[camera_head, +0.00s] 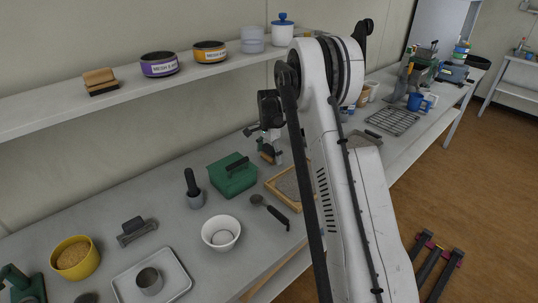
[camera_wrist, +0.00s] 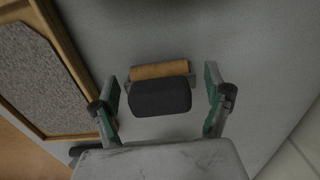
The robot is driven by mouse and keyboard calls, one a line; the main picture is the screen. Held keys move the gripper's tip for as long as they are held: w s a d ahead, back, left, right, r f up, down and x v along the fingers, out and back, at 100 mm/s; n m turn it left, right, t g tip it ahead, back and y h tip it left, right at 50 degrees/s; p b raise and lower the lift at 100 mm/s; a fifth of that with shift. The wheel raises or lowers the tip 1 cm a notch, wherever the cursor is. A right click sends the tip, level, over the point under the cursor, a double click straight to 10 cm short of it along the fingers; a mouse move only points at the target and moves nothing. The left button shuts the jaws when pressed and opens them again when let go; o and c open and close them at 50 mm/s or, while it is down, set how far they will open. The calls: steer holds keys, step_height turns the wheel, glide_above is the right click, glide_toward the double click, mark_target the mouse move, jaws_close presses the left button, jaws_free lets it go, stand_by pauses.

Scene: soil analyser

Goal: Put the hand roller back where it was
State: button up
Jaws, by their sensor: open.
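The hand roller (camera_wrist: 158,71) shows in the wrist view as a tan cylinder with a thick black handle (camera_wrist: 160,97). It lies on the grey bench top. My gripper (camera_wrist: 159,80) is open, with one green-padded finger on each side of the roller and a visible gap on both sides. In the head view the roller (camera_head: 267,155) is a small tan and dark shape behind the tray, below my gripper (camera_head: 272,142), and partly hidden by it.
A wooden-framed tray of grey grains (camera_head: 272,187) lies close beside the roller; its frame (camera_wrist: 62,40) fills the wrist view's left. A shelf (camera_head: 130,98) runs above.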

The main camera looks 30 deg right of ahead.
mark_target(269, 146)
step_height(269, 146, up, 8)
steer(key=shift+f, duration=0.15)
steer(key=s+a+r+n+t, duration=0.2)
steer(key=s+a+r+n, duration=0.2)
steer(key=s+a+r, duration=0.45)
steer(key=s+a+r+n+t, duration=0.25)
steer(key=s+a+r, duration=0.35)
steer(key=s+r, duration=0.45)
steer(key=s+a+f+n+t, duration=0.1)
steer(key=s+a+n, duration=0.3)
steer(key=s, duration=0.7)
steer(key=s+a+f+n+t, duration=0.1)
steer(key=s+a+n, duration=0.3)
steer(key=s, duration=0.7)
steer(key=shift+f+n+t, duration=0.35)
steer(key=shift+f, duration=0.15)
steer(key=shift+s, duration=0.1)
steer(key=shift+f+b, duration=0.75)
steer(key=shift+b, duration=0.15)
